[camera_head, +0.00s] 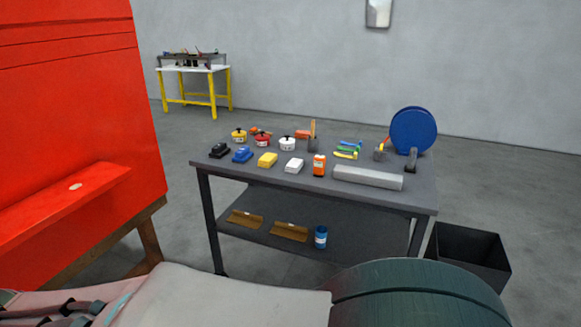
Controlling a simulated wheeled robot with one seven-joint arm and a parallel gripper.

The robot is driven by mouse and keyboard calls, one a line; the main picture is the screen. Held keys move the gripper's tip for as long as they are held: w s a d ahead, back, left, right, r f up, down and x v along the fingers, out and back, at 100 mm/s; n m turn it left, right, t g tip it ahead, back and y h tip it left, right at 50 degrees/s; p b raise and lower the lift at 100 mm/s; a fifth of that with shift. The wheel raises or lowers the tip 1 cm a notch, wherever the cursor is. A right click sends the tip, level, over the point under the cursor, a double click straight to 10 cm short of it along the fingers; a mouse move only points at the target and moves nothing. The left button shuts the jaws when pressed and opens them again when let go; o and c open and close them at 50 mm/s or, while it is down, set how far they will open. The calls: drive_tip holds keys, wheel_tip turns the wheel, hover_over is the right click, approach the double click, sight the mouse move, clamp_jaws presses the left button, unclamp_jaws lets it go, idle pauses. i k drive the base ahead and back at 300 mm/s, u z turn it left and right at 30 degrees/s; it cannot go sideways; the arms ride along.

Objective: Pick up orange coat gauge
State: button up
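A dark grey two-shelf table (225,172) stands in the middle of the head view. An upright orange item (319,166) with a pale label stands near its front edge, between a white block and a long grey roll. It may be the orange coat gauge, but it is too small to tell for sure. A smaller orange-red piece (302,134) lies further back, beside a dark cup. My gripper is not in view.
On the table are pots (287,143), blocks (267,160), the roll (367,178) and a blue disc (413,130). A black bin (470,255) stands right. A red panel (70,110) rises left. Large pale and dark green shapes fill the near foreground.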

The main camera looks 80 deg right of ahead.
sight(318, 161)
drive_tip(key=z, duration=2.5)
drive_tip(key=i, duration=1.75)
drive_tip(key=z, duration=0.25)
